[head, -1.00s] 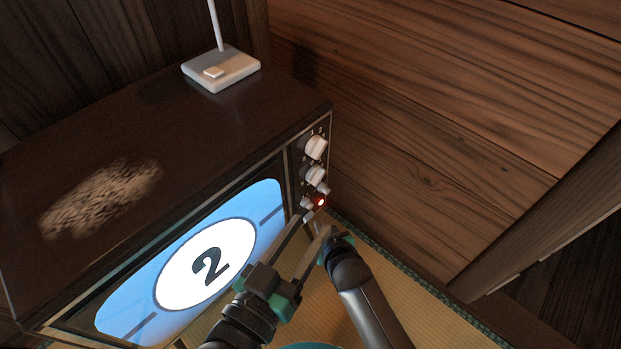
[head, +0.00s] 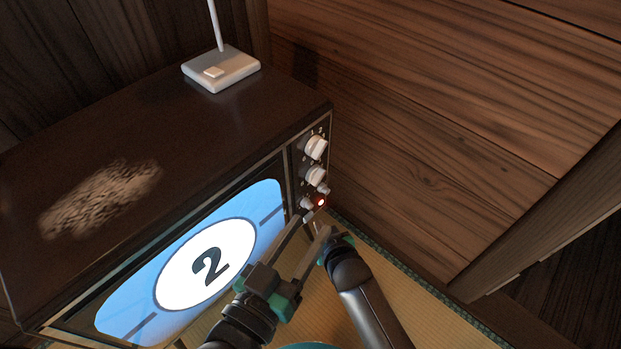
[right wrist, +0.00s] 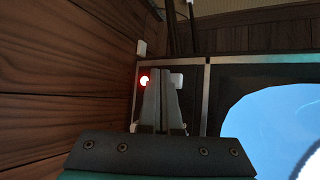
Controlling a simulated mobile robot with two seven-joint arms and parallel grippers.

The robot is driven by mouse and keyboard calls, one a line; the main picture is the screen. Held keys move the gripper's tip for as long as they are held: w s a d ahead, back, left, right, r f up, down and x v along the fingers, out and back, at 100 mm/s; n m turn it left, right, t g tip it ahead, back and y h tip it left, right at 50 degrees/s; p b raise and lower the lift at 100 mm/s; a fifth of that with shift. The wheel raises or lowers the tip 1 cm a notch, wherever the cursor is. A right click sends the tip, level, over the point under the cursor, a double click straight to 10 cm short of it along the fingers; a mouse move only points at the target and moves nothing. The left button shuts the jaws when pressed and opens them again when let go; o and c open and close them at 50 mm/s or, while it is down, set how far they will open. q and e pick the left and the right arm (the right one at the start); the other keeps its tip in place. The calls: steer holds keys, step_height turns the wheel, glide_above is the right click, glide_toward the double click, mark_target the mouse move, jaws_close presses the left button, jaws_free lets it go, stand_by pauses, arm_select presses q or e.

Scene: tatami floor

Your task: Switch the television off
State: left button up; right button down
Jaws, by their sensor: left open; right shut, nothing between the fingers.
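The television (head: 150,140) is a dark cabinet, and its lit screen (head: 178,285) shows a "2" on blue. A red light (head: 321,202) glows low on its control panel, beside small pale knobs (head: 306,203); it also shows in the right wrist view (right wrist: 145,80). My left gripper (head: 313,225) is open and empty in front of the panel's lower end. My right gripper is shut and empty in the right wrist view (right wrist: 161,72), its tips between the red light and a white knob (right wrist: 177,80). I cannot tell whether they touch the panel.
Two larger white knobs (head: 316,147) sit higher on the panel. A white antenna base (head: 221,69) stands on top of the television. A wooden wall (head: 430,130) is close on the right. Tatami floor (head: 400,300) shows below.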

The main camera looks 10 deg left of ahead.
steer(key=shift+w+a, duration=0.1)
stand_by(0.6)
steer(key=shift+w+a, duration=0.2)
steer(key=shift+a, duration=0.1)
steer(key=shift+w+a, duration=0.2)
steer(key=shift+a, duration=0.05)
stand_by(0.6)
steer(key=shift+s+d+p, duration=0.45)
steer(key=shift+d+p, duration=0.2)
steer(key=s+d+p, duration=0.3)
steer(key=d, duration=0.1)
steer(key=shift+s+d, duration=0.3)
steer(key=shift+d, duration=0.1)
